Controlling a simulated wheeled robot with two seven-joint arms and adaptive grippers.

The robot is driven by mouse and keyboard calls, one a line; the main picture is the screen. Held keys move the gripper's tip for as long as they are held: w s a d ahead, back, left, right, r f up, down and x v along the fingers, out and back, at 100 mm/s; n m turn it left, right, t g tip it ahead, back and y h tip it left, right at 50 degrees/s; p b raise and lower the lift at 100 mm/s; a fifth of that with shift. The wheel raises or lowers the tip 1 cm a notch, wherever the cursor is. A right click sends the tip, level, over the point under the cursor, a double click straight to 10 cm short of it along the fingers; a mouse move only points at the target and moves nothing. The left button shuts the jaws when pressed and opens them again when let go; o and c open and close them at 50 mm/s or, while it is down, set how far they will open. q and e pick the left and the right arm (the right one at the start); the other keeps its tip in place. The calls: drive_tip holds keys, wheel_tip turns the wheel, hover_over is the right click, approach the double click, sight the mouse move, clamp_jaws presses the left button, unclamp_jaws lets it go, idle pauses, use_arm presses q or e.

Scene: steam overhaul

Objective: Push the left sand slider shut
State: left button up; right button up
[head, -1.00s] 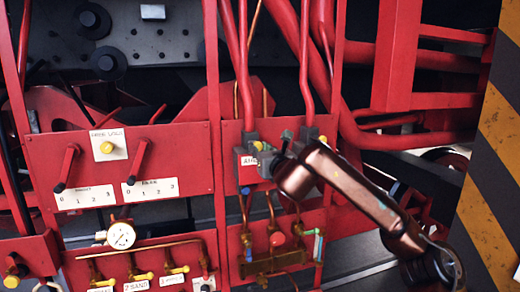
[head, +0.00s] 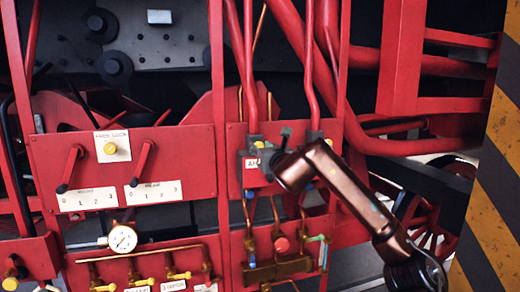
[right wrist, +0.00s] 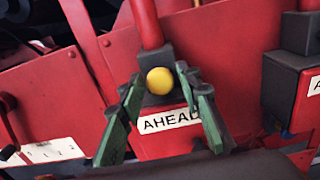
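The left sand slider is a grey block with a yellow ball knob (head: 259,144) at the foot of a red pipe, above a white label (head: 249,163). In the right wrist view its yellow knob (right wrist: 160,81) faces me, and the label (right wrist: 170,121) reads "AHEAD". My right gripper (head: 276,147) is at the slider, its hand partly hiding the block. In the right wrist view its green fingers (right wrist: 158,88) are spread, one on each side of the knob, with small gaps. Whether anything touches is unclear. My left gripper is not in view.
A second grey block (right wrist: 290,80) with a label stands to the right. Left are a red panel with two levers (head: 145,160) and a yellow button (head: 110,148). Below are a gauge (head: 123,238), brass valves and thin copper pipes. A striped post (head: 495,200) stands far right.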

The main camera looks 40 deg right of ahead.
drive_tip(key=shift+o, duration=1)
drive_tip(key=shift+f, duration=0.1)
drive_tip(key=shift+s, duration=0.15)
drive_tip(key=v, duration=1.2)
